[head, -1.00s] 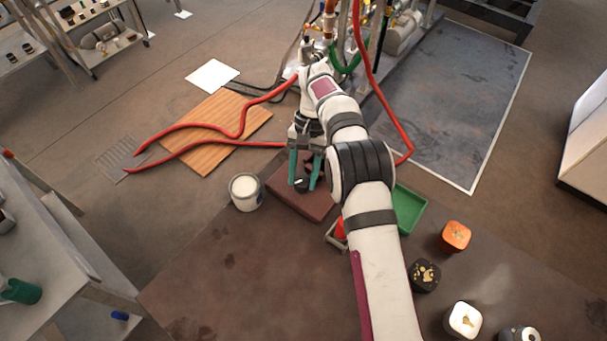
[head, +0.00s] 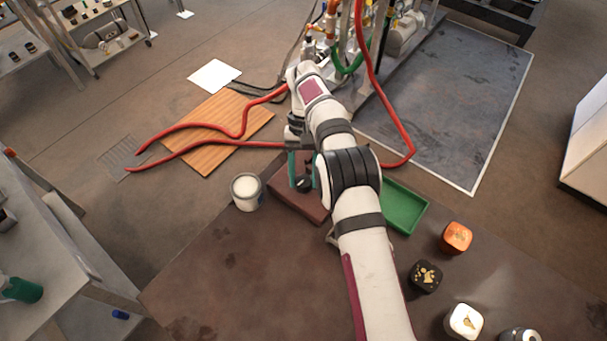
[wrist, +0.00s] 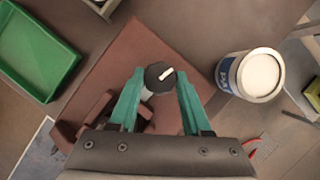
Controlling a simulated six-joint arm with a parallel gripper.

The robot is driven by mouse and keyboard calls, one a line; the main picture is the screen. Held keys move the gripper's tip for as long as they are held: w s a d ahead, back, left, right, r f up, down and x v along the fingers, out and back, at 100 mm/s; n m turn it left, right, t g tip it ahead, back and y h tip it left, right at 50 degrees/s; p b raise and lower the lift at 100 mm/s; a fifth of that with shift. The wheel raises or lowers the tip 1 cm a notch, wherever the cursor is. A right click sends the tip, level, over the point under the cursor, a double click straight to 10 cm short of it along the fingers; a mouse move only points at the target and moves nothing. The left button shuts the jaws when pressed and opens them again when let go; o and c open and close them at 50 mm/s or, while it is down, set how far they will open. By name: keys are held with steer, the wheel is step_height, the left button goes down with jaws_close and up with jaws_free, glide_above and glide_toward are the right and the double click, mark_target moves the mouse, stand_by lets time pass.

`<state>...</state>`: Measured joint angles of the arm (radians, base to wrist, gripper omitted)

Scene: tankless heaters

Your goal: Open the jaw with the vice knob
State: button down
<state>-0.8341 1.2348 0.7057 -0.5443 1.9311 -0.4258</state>
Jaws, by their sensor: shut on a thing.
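The vice knob (wrist: 158,78), dark and round with a white bar-shaped mark on top, sits between my gripper's teal fingertips (wrist: 160,84) in the wrist view. My gripper is shut on it from both sides. In the head view my gripper (head: 304,184) points down over a reddish-brown board (head: 285,203), with the dark knob (head: 303,185) low between its fingers. Reddish-brown vice parts (wrist: 92,112) show left of the fingers in the wrist view. My arm and gripper hide much of the vice, and I cannot tell how wide its jaw stands.
A white-filled can (head: 246,190) stands close left of the board. A green tray (head: 424,215) lies right of my arm. Orange (head: 456,237), black (head: 425,276) and white (head: 464,321) blocks stand farther right. The near-left tabletop (head: 220,265) is clear.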

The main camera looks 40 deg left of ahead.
mark_target(303, 185)
steer(key=shift+c, duration=1.8)
jaws_free()
step_height(303, 185, up, 4)
steer(key=w+d+r, duration=0.3)
steer(key=d+r, duration=0.4)
steer(key=d, duration=0.4)
steer(key=shift+w, duration=0.35)
